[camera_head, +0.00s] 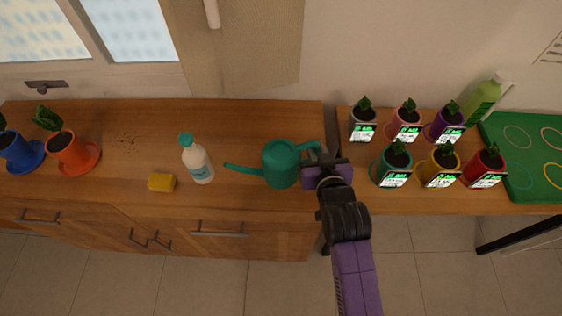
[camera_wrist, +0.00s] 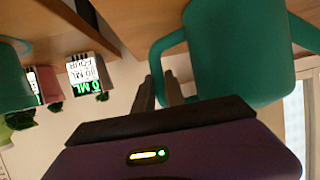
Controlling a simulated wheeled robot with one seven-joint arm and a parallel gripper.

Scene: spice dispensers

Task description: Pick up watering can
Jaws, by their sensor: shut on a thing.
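A teal watering can (camera_head: 281,163) is at the right end of the left wooden counter, upright, with its spout pointing left. It also fills the upper right of the wrist view (camera_wrist: 238,50), with its handle (camera_wrist: 161,55) at the upper middle. My gripper (camera_head: 311,166) is at the can's right side. In the wrist view my gripper (camera_wrist: 160,90) has its two fingers close together, shut on the handle. The exact contact is partly hidden. I cannot tell whether the can's base touches the counter.
A white spray bottle (camera_head: 198,162) and a yellow sponge (camera_head: 161,182) stand left of the can. Orange (camera_head: 73,152) and blue (camera_head: 18,150) pots are at far left. Several labelled pots, one of them teal (camera_head: 391,169), crowd the right table beside a green mat (camera_head: 528,150).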

